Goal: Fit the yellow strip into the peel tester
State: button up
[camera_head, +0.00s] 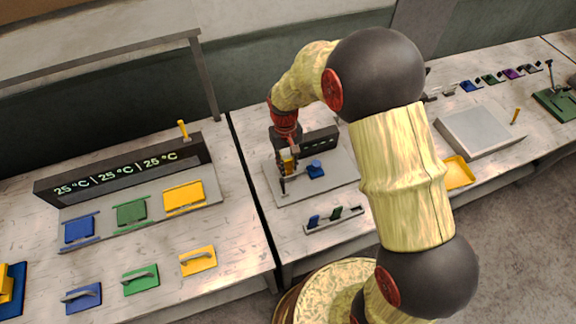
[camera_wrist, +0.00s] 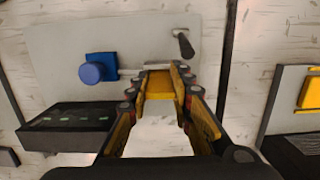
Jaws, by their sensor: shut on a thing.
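My gripper (camera_head: 287,160) is shut on the yellow strip, over the left part of the peel tester's grey plate (camera_head: 330,179). In the wrist view the yellow strip (camera_wrist: 161,84) lies between the two fingertips, and the fingers hide its edges. The peel tester has a blue block with a round knob (camera_head: 316,169), a black display bar (camera_head: 320,139) and a small dark lever (camera_wrist: 184,44). In the wrist view the blue knob (camera_wrist: 91,73) is left of the strip. I cannot tell whether the strip touches the tester.
A small rack (camera_head: 333,219) with a blue and a green strip stands in front of the tester. On the left bench are a 25 °C display (camera_head: 120,172), coloured plates and handled blocks (camera_head: 198,261). A grey tray (camera_head: 480,129) and yellow pad (camera_head: 458,172) are on the right.

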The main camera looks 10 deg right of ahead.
jog(key=shift+f, duration=0.3)
jog(key=shift+f, duration=0.2)
jog(key=o, duration=0.9)
jog(key=shift+r, duration=0.1)
